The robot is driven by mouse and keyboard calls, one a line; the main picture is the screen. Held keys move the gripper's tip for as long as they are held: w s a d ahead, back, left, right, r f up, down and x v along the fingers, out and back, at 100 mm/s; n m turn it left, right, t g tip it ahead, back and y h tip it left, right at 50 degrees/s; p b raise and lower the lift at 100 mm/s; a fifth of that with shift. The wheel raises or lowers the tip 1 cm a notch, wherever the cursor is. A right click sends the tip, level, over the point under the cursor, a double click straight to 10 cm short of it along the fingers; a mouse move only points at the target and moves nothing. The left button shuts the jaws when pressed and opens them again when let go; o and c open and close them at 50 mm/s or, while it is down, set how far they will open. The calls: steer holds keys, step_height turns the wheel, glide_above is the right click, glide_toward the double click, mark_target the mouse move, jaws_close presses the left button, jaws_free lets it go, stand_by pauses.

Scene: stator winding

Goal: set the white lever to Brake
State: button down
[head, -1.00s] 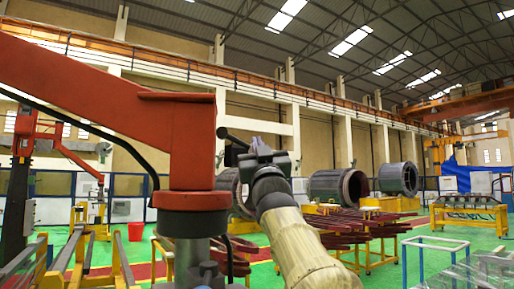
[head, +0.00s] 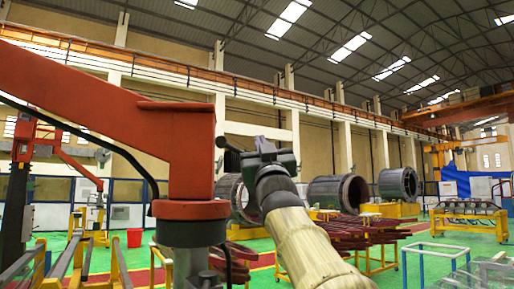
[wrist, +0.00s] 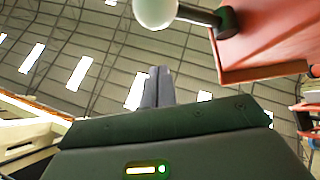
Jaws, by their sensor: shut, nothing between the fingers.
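A lever with a pale round knob (wrist: 155,10) on a dark rod shows at the top of the wrist view. Its rod runs right to a dark hub on a red housing. In the head view my gripper (head: 265,146) is right of the lever. I see no Brake marking.
A red jib arm and post (head: 190,150) fill the left of the head view, close to my arm. Large dark cylinders (head: 338,190) stand on yellow stands behind.

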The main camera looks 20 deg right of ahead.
steer(key=a+b+v, duration=0.1)
steer(key=b+v, duration=0.3)
steer(key=v, duration=0.4)
steer(key=shift+a+b, duration=0.4)
steer(key=shift+w, duration=0.25)
steer(key=shift+s+r, duration=0.1)
steer(key=shift+s, duration=0.05)
